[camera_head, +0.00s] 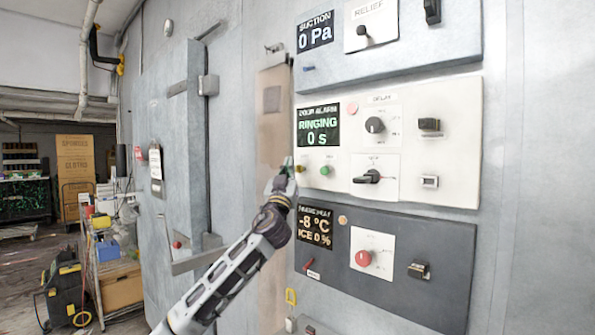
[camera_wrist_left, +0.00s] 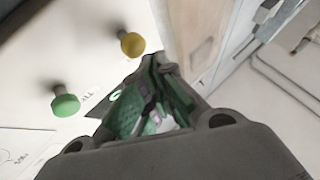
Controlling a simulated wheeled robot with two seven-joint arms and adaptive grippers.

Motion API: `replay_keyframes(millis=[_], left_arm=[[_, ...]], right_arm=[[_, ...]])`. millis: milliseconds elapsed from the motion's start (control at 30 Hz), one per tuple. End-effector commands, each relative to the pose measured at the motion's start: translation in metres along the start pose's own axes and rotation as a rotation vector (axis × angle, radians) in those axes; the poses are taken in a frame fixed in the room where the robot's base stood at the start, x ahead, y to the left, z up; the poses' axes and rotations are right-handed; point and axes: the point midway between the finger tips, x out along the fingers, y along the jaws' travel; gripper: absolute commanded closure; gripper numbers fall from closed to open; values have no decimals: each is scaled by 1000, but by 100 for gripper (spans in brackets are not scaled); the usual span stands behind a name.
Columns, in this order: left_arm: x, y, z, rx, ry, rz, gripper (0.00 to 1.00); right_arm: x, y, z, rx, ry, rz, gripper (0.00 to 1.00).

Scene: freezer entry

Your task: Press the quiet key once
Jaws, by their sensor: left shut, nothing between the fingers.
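The door alarm panel (camera_head: 440,180) is white and its dark display (camera_head: 318,129) reads RINGING, 0 s. Below the display are a yellow key (camera_head: 300,168) and a green key (camera_head: 325,170). I cannot read which is the quiet key. In the left wrist view the yellow key (camera_wrist_left: 132,43) and green key (camera_wrist_left: 65,102) stand out from the panel on stems. My left gripper (camera_head: 287,165) is shut and empty, just left of the yellow key. In its wrist view the shut fingertips (camera_wrist_left: 157,62) are close to the yellow key; contact cannot be told.
A suction panel (camera_head: 400,60) is above and a dark panel (camera_head: 435,245) showing -8 °C is below. The alarm panel also has a dark knob (camera_head: 374,125) and a black rotary switch (camera_head: 372,177). A freezer door (camera_head: 180,140) and a cart (camera_head: 118,270) are to the left.

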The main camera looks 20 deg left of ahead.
Motion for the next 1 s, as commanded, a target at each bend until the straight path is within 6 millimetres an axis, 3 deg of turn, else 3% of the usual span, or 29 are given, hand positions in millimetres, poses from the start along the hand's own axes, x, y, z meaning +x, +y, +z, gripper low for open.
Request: replay_keyframes(millis=[1000], left_arm=[[6,4,4,0,0,0,100]], right_arm=[[7,0,1,0,0,0,60]])
